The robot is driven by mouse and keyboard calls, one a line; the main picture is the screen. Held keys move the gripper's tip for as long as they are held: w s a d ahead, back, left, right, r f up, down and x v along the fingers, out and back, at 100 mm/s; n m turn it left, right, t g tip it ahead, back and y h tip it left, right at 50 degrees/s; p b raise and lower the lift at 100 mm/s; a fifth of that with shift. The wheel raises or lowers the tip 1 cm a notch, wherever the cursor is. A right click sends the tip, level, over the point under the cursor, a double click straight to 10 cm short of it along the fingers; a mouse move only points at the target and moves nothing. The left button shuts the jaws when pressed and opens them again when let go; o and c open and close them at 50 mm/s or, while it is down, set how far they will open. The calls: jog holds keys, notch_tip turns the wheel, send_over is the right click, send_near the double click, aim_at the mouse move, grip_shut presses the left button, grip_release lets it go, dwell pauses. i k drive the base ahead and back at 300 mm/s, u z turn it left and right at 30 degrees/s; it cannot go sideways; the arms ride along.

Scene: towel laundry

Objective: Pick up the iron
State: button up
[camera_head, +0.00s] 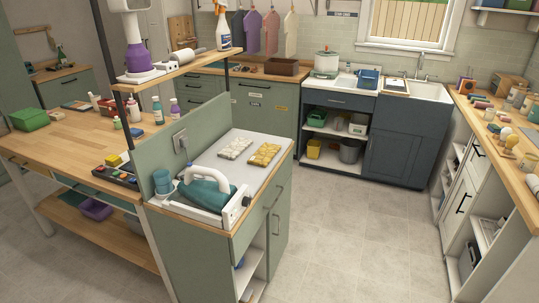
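The iron (205,190) has a teal body and a white looped handle. It rests on a white base near the front left corner of the white-topped counter (222,152), and its handle is on top and clear. The edge where it meets the base is too small to make out. My gripper is not in this view.
A teal cup (162,183) stands close on the iron's left, beside the green upright panel (165,137). A white patterned cloth (235,148) and a yellow one (265,154) lie behind it. A wooden shelf (182,66) is above the panel. The tiled floor (350,225) at right is clear.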

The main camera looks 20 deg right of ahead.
aim_at(211, 197)
jog(key=z, duration=1.85)
jog(key=k, duration=0.15)
jog(key=u, duration=3.65)
jog(key=i, duration=2.2)
